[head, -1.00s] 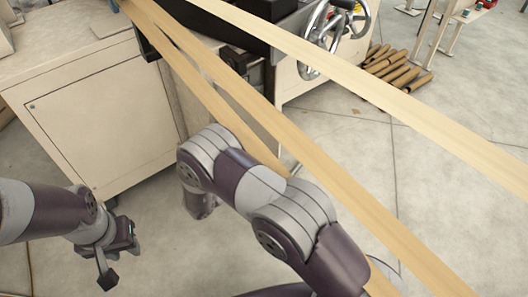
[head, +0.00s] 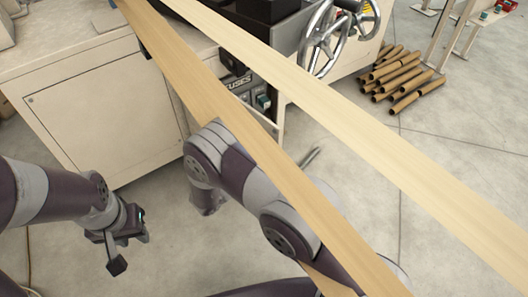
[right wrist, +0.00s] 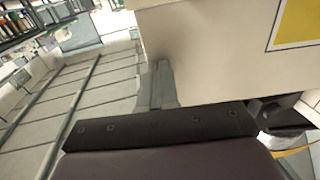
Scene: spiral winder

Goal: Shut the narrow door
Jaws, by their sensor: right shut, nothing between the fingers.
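The machine's cream front has an opening with a dark panel marked FUSES (head: 237,80) and switches, seen between the two paper strips in the head view. I cannot clearly make out the narrow door there; a strip and my right arm cover much of that area. In the right wrist view my right gripper (right wrist: 157,85) is shut and empty, its grey fingers close beside a cream panel (right wrist: 215,50). I cannot tell whether they touch it, or whether it is the door. My left gripper (head: 130,251) hangs open and empty, left of my right arm, over the floor.
Two long paper strips (head: 385,160) slant across the head view above my right arm. A wide closed cabinet panel (head: 105,125) is at left. A handwheel (head: 325,40) and stacked cardboard tubes (head: 405,75) stand at upper right.

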